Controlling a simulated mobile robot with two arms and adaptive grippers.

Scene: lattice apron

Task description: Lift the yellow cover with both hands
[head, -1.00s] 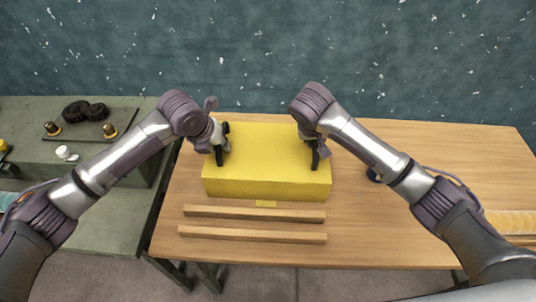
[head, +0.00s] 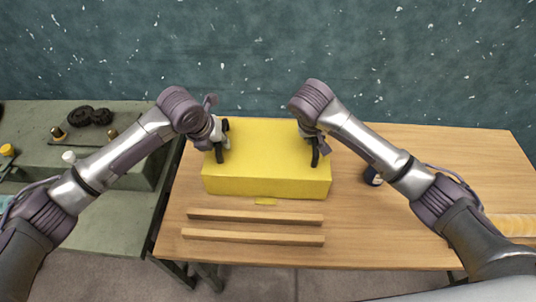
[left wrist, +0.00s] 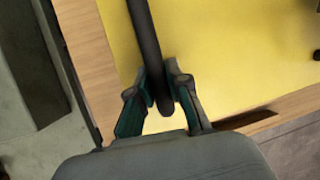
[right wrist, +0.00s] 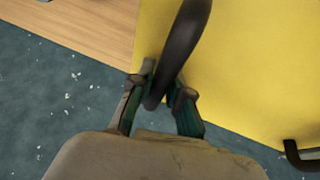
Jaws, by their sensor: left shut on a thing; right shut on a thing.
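The yellow cover (head: 265,160) is a large box shape over the middle of the wooden table, and it looks level. It has black handles at its left and right sides. My left gripper (head: 219,146) is shut on the left black handle (left wrist: 147,40). My right gripper (head: 313,142) is shut on the right black handle (right wrist: 183,45). The gap between the cover's lower edge and the table is hard to judge. What is under the cover is hidden.
A dark blue jar (head: 373,176) stands to the right, partly behind my right arm. A grey-green bench (head: 110,235) with black round parts (head: 90,116) is at left.

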